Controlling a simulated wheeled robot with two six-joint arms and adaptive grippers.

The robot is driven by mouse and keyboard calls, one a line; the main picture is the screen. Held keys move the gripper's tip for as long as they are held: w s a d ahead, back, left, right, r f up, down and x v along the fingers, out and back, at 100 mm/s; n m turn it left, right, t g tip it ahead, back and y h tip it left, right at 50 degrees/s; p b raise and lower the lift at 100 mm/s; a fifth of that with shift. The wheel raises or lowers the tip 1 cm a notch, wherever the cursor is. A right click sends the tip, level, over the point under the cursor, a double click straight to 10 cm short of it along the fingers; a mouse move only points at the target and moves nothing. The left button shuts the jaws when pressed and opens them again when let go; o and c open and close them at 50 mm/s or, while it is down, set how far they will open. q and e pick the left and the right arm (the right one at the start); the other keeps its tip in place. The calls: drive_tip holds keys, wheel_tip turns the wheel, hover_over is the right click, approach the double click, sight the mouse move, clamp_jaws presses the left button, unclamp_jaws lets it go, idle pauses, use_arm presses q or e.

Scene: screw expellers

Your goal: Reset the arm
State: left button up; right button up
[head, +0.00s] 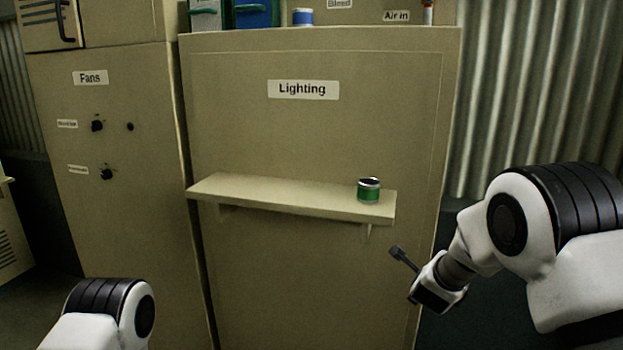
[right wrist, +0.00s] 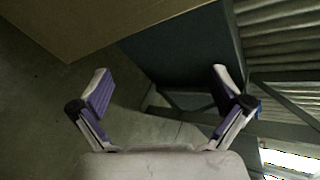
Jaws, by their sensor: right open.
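My right arm comes in from the right in the head view, and its gripper (head: 418,275) is in front of the Lighting cabinet's lower right edge, below the shelf and apart from it. In the right wrist view the right gripper (right wrist: 160,90) is open, with two purple-padded fingers spread wide and nothing between them. Of my left arm only a white and black link shows at the lower left of the head view; its gripper is out of the picture.
A shelf (head: 280,194) juts out from the Lighting cabinet (head: 310,140). A green can (head: 369,190) stands on its right end. The Fans cabinet (head: 120,220) with knobs stands to the left. A corrugated wall (head: 530,80) is behind on the right.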

drive_tip(key=s+d+f+n+g, duration=0.1)
drive_tip(key=s+f+n+g, duration=0.1)
drive_tip(key=s+f, duration=0.35)
drive_tip(key=s+d+f+n+g, duration=0.1)
drive_tip(key=s+f, duration=0.2)
drive_tip(key=f, duration=0.6)
drive_tip(key=s+f+n+g+y, duration=0.2)
drive_tip(key=s+f+n+g, duration=0.35)
drive_tip(key=s+f, duration=1.05)
drive_tip(key=s+a+n+g+y, duration=0.2)
drive_tip(key=s+a+n, duration=0.2)
drive_tip(key=s+n, duration=1.5)
drive_tip(key=s, duration=0.3)
drive_tip(key=shift+s+r, duration=0.3)
drive_tip(key=shift+s, duration=0.05)
